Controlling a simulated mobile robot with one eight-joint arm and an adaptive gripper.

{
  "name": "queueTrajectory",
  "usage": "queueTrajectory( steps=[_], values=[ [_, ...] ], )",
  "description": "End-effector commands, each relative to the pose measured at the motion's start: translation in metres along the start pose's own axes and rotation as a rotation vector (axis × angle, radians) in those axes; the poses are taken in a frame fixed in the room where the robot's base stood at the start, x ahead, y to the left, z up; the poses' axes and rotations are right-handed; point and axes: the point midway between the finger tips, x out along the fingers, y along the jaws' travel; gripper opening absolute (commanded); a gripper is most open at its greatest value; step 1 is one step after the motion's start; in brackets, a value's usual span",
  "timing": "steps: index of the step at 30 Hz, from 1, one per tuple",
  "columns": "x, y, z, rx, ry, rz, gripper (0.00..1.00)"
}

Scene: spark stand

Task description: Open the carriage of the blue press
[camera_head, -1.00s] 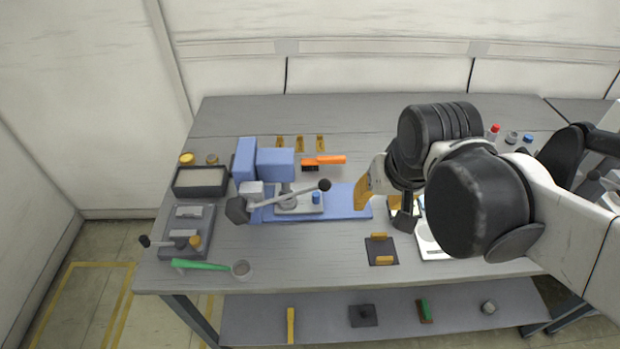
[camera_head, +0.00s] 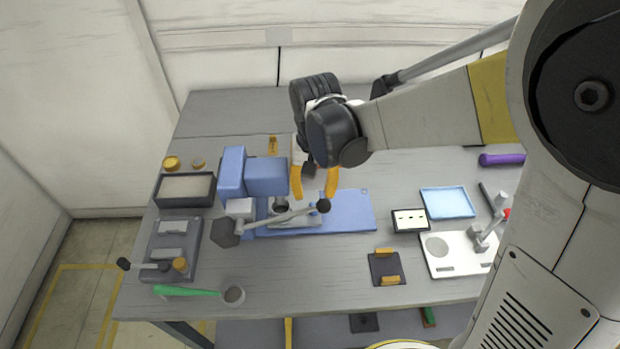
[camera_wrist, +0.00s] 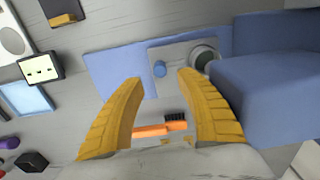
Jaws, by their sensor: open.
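My gripper (camera_head: 315,192) is open and empty above the back of the carriage. Its yellow fingertips (camera_wrist: 160,78) appear either side of the knob, apart from it. The head view hides the knob.
An orange brush (camera_wrist: 160,129) lies behind the base plate. A dark tray (camera_head: 185,190) and grey fixture (camera_head: 172,250) stand left of the press. A black-framed panel (camera_head: 410,220), blue tray (camera_head: 447,203) and white plate (camera_head: 450,262) lie to the right.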

Motion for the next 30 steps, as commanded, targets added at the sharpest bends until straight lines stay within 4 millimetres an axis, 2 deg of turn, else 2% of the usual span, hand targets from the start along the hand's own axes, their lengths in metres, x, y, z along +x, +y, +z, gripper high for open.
queueTrajectory(
  steps=[1, 3, 9, 14, 22, 23, 24, 27, 30],
  values=[
    [0.016, 0.000, 0.000, 0.000, 0.000, 0.000, 0.43],
    [0.030, 0.000, 0.000, 0.000, 0.001, 0.000, 0.43],
    [0.060, 0.000, -0.001, 0.000, 0.001, 0.000, 0.43],
    [0.070, 0.000, 0.000, 0.000, 0.001, 0.000, 0.43],
    [0.070, 0.000, 0.000, 0.000, 0.001, 0.000, 0.43],
    [0.070, 0.000, 0.000, 0.000, 0.001, 0.000, 0.39],
    [0.070, 0.000, 0.000, 0.000, 0.001, 0.000, 0.26],
    [0.070, 0.000, 0.000, 0.000, 0.001, 0.000, 0.00],
    [0.070, 0.000, 0.000, 0.000, 0.001, 0.000, 0.00]
  ],
)
